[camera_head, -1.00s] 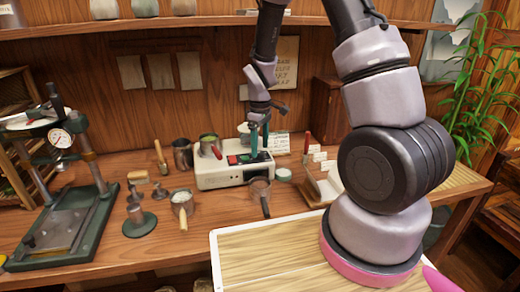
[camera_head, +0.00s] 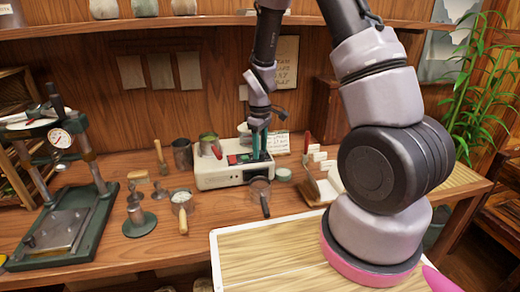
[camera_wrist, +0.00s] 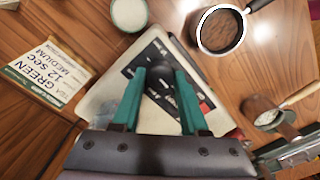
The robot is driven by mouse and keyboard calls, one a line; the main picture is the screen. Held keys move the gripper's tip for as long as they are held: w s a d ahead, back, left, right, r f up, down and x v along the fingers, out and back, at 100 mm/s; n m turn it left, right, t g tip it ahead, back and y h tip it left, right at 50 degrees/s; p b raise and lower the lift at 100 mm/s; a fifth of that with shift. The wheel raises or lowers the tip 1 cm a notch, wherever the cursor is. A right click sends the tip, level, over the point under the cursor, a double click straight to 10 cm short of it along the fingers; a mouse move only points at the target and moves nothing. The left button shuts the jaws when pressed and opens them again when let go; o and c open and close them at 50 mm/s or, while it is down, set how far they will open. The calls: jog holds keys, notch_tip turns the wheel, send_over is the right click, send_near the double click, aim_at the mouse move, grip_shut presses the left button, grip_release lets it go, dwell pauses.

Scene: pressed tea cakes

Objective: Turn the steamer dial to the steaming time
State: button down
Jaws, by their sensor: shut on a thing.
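The steamer (camera_head: 218,180) is a cream box with a dark control panel on the wooden counter. My gripper (camera_head: 260,156) is over the right part of its top, pointing down. In the wrist view, my gripper's green fingers (camera_wrist: 160,100) are on either side of a dark round dial (camera_wrist: 160,74) on the black panel, shut on it. The fingers and the dial hide part of the panel's lettering, and I cannot read the dial's setting. A card (camera_wrist: 47,73) beside the steamer reads "GREEN", "12 sec" and "MEDIUM".
A small pan (camera_head: 260,188) stands in front of the steamer, and a pale round tub (camera_head: 283,175) is to its right. A metal cup (camera_head: 183,155) and a strainer pot (camera_head: 182,198) are to the left. A press (camera_head: 70,215) stands far left. A board (camera_head: 240,262) is in front.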

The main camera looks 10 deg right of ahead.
jog(key=m, duration=1.1)
dwell(0.3)
jog(key=shift+m, duration=0.3)
